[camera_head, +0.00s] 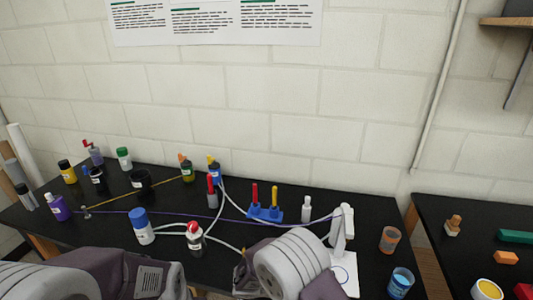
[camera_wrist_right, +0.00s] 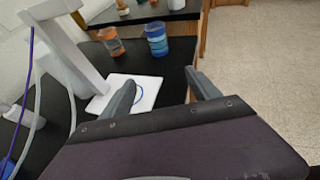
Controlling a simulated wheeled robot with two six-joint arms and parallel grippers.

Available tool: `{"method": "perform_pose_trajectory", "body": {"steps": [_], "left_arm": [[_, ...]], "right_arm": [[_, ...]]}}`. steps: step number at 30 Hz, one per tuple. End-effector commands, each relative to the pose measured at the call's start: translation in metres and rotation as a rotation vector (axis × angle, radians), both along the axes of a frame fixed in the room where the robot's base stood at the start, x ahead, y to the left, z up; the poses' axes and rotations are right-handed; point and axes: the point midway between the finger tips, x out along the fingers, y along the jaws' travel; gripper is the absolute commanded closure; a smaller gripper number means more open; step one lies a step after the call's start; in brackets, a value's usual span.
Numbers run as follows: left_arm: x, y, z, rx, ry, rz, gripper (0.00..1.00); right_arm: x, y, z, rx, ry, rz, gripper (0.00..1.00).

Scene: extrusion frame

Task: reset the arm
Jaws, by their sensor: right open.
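My right gripper (camera_wrist_right: 162,88) shows in the right wrist view with its two dark grey fingers spread wide and nothing between them. It is over the black table's edge, with a white stand base (camera_wrist_right: 147,92) bearing a blue ring mark beyond the left finger. In the head view only thick grey and purple arm links of mine show along the bottom edge, left and centre. The fingers of both grippers are out of that view.
A white upright stand (camera_head: 342,230) is right of my right arm. An orange cup (camera_head: 389,240) and blue cup (camera_head: 401,283) stand near the table's right edge. Several bottles, a blue holder (camera_head: 265,213) and loose cords crowd the table. A second table (camera_head: 465,225) is at right.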

Motion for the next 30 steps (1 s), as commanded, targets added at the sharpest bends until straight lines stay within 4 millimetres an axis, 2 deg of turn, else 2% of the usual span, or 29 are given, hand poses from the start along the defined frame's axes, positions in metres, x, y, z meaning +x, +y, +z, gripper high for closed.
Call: {"method": "perform_pose_trajectory", "body": {"steps": [5, 8, 13, 18, 21, 23, 24, 27, 30], "left_arm": [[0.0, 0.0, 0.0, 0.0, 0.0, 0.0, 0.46], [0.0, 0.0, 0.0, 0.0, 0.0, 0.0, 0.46], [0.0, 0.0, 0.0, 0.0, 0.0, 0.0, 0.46], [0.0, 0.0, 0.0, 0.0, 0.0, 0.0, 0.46], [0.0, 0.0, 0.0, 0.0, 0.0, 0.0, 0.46], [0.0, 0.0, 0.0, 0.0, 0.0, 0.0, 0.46], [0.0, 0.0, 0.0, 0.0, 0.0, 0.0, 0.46], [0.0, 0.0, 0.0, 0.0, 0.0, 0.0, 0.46], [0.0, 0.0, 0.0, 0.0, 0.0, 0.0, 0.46]], "right_arm": [[0.008, -0.031, 0.022, 0.045, -0.063, -0.111, 0.29], [0.004, -0.051, 0.038, 0.068, -0.095, -0.177, 0.29], [-0.027, -0.085, 0.055, 0.166, -0.14, -0.359, 0.29], [-0.077, -0.101, 0.051, 0.371, -0.236, -0.614, 0.29], [-0.108, -0.092, 0.04, 0.551, -0.348, -0.816, 0.29], [-0.124, -0.077, 0.03, 0.68, -0.449, -0.965, 0.29], [-0.131, -0.063, 0.023, 0.772, -0.531, -1.073, 0.29], [-0.132, -0.028, 0.008, 0.949, -0.709, -1.293, 0.29], [-0.123, -0.008, -0.003, 1.033, -0.822, -1.436, 0.29]]}}
